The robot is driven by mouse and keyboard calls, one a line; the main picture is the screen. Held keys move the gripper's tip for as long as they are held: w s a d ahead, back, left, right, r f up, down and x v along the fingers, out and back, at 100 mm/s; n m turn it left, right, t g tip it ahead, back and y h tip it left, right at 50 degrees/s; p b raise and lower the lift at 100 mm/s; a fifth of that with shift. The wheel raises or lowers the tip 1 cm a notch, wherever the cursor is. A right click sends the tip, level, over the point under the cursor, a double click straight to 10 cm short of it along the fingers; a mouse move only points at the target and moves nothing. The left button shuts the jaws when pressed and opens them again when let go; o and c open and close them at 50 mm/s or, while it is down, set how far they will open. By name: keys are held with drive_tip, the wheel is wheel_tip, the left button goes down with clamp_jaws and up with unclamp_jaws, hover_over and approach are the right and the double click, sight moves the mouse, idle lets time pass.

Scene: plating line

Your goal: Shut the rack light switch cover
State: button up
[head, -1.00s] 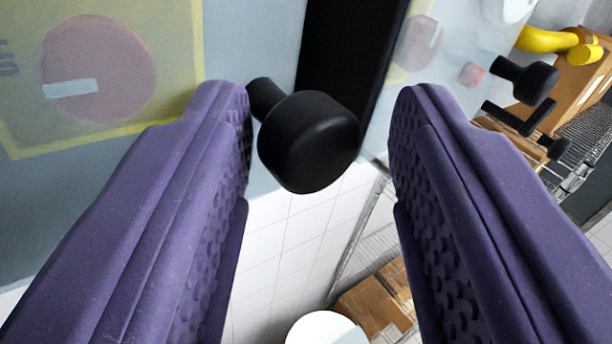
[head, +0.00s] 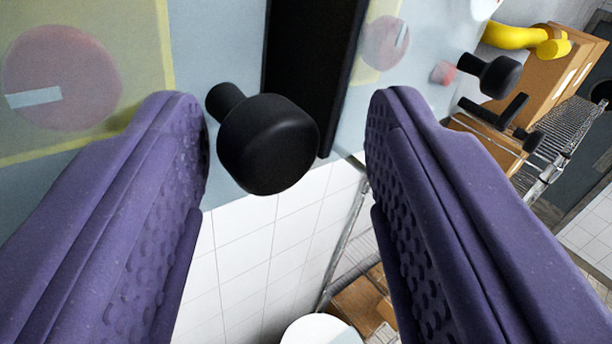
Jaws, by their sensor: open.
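My gripper (head: 285,115) has two purple padded fingers, open, with a gap between them. A black round knob (head: 268,143) on a short stem sits between the fingertips, closer to the left finger. The knob stands out from a pale blue-grey panel (head: 225,45) that looks like the switch cover. A yellow-bordered label with a red disc (head: 62,77) is on this panel at left. A black vertical strip (head: 310,70) runs along the panel's right side. I cannot tell how far the cover stands open.
A second pale surface (head: 425,45) at right bears more black knobs (head: 490,75). Cardboard boxes (head: 565,75), a yellow object (head: 515,38) and a wire rack (head: 560,140) lie beyond. A white tiled surface (head: 270,250) and a white round object (head: 320,330) show below.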

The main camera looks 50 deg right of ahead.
drive_tip(key=b+v, duration=0.3)
drive_tip(key=v, duration=0.5)
drive_tip(key=w+a+f+n+y+b, duration=0.2)
drive_tip(key=a+f+y+b, duration=0.1)
drive_tip(key=a+f+b, duration=0.5)
drive_tip(key=w+a+f+n+t+y+b, duration=0.1)
drive_tip(key=w+a+f+n+y+b, duration=0.1)
drive_tip(key=a+f+b, duration=0.7)
drive_tip(key=w+a+f+n+y+b, duration=0.2)
drive_tip(key=w+a+f+y+b, duration=0.2)
drive_tip(key=a+f+b, duration=0.5)
wheel_tip(320, 180, down, 17)
drive_tip(key=y+b, duration=0.2)
drive_tip(key=b, duration=0.6)
drive_tip(key=shift+w, duration=0.1)
drive_tip(key=shift+c, duration=0.4)
drive_tip(key=shift+c, duration=0.4)
